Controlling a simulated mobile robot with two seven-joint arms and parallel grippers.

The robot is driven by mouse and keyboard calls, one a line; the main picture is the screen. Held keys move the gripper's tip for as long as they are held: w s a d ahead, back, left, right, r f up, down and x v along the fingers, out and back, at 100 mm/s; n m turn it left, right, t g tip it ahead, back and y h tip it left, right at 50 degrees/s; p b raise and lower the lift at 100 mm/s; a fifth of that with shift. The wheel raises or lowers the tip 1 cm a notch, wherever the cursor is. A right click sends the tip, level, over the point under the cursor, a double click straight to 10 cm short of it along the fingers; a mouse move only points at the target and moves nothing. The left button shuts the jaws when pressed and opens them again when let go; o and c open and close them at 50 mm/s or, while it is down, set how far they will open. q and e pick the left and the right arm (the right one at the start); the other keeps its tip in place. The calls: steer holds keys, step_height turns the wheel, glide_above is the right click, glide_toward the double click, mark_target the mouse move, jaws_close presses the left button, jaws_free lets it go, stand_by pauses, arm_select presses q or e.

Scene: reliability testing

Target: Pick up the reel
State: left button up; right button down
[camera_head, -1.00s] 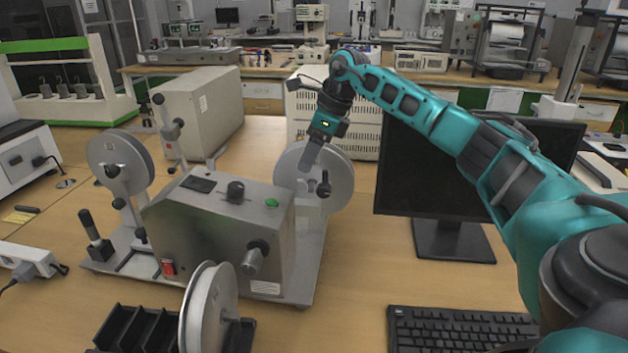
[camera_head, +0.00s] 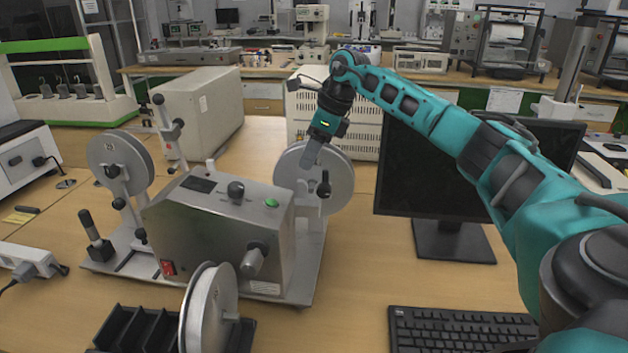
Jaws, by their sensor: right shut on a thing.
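A grey reel (camera_head: 338,183) is mounted on the right side of a metal winding machine (camera_head: 205,235). My right gripper (camera_head: 311,160) points down at this reel's upper left part and is shut on it; the fingertips are small and partly merge with the reel. A second reel (camera_head: 105,160) is mounted at the machine's left end. A third reel (camera_head: 205,305) stands upright in a black rack (camera_head: 130,330) at the front. My left gripper is not in view.
A dark monitor (camera_head: 425,180) stands right of the machine, under my right arm. A keyboard (camera_head: 460,328) lies at the front right. A beige cabinet (camera_head: 205,110) and a white vented unit (camera_head: 365,130) stand behind. The desk between machine and keyboard is clear.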

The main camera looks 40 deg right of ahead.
steer(key=shift+r, duration=0.15)
arm_select(q)
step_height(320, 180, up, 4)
steer(key=p, duration=0.3)
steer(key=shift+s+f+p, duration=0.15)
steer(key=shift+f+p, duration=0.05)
steer(key=shift+p, duration=0.15)
arm_select(e)
step_height(320, 180, up, 20)
